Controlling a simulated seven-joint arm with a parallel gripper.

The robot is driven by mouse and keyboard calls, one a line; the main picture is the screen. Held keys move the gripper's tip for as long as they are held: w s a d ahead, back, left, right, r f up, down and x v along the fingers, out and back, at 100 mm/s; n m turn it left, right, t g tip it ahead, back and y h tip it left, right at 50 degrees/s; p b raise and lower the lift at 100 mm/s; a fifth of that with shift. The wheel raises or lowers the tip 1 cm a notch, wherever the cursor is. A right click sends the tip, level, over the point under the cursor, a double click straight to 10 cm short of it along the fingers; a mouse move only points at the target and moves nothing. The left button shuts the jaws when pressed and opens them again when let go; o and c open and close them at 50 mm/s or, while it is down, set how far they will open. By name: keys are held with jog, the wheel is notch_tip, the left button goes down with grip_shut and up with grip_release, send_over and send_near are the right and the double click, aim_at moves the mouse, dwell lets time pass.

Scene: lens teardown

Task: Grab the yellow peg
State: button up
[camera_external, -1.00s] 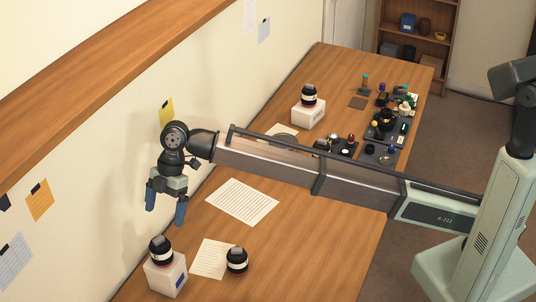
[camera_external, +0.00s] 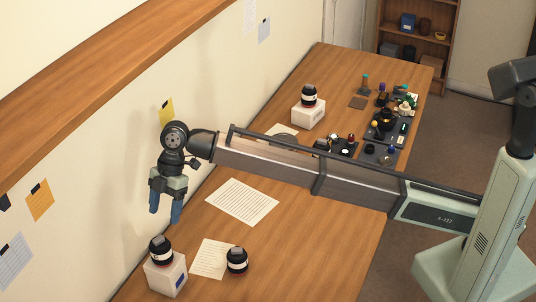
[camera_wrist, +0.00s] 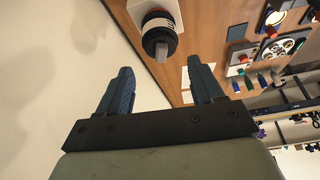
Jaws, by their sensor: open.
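My gripper (camera_external: 165,213) hangs at the left of the external view, close to the wall and far from the dark trays. Its two blue fingers are apart with nothing between them, as the wrist view (camera_wrist: 162,82) also shows. I cannot pick out the yellow peg for certain. Several small coloured parts stand on and around the dark trays (camera_external: 373,155) at the far right of the table, too small to tell apart. Part of that group may be hidden behind my arm.
A black lens on a white box (camera_external: 166,276) and another black lens (camera_external: 237,261) stand at the near end. A third lens on a white box (camera_external: 308,113) stands further back. Paper sheets (camera_external: 242,201) lie flat. The table's near right (camera_external: 310,260) is clear.

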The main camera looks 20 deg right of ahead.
jog(key=shift+c, duration=0.6)
jog(key=w+d+m, duration=0.1)
jog(key=w+d, duration=0.4)
jog(key=w, duration=0.3)
jog(key=w+d+m+t, duration=0.1)
jog(key=w+d, duration=0.3)
jog(key=w, duration=0.4)
jog(key=w+d+m, duration=0.1)
jog(key=w+d, duration=0.4)
jog(key=w, duration=0.3)
jog(key=w+d+f+m+t, duration=0.1)
jog(key=w+d+m, duration=0.1)
jog(key=w+d, duration=0.65)
jog(key=w+d+f+m, duration=0.1)
jog(key=w+d, duration=0.5)
jog(key=d, duration=0.5)
jog(key=m+h, duration=0.4)
jog(key=m, duration=0.3)
send_over(328, 139)
notch_tip(328, 139, down, 7)
jog(key=shift+t, duration=0.4)
jog(key=f, duration=0.6)
jog(key=shift+s+a+f, duration=0.25)
jog(key=shift+s+f, duration=0.1)
jog(key=shift+s, duration=0.05)
jog(key=shift+w+d+f, duration=0.1)
jog(key=shift+f, duration=1.55)
jog(key=shift+w+d+f, duration=0.1)
jog(key=shift+f, duration=1.5)
